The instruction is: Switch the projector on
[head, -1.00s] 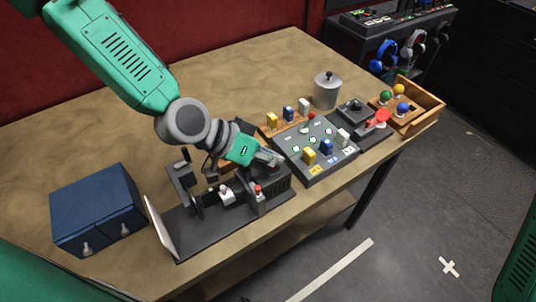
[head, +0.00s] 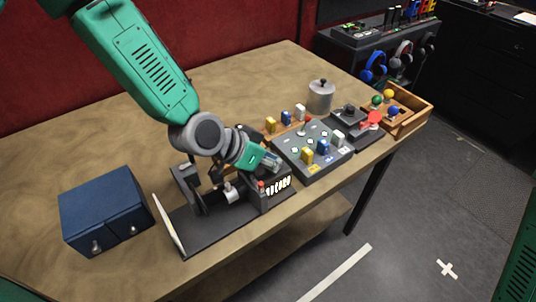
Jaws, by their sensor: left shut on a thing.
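The projector (head: 248,207) is a dark device on a flat base near the table's front edge. The slots (head: 278,187) in its box-shaped housing glow bright. A red knob (head: 262,186) and a silver part (head: 231,194) show on its front side. A white upright panel (head: 169,225) stands at the base's left end. My left gripper (head: 271,162) reaches down over the top of the housing and is shut on a part there. The fingers hide that part, so I cannot tell its shape. My right gripper is not in view.
A blue two-door cabinet (head: 103,209) stands left of the projector. A grey panel (head: 312,151) with coloured switches lies to the right. Behind are a metal canister (head: 321,97), a joystick box (head: 352,117) and a wooden tray (head: 403,120). The table's back left is clear.

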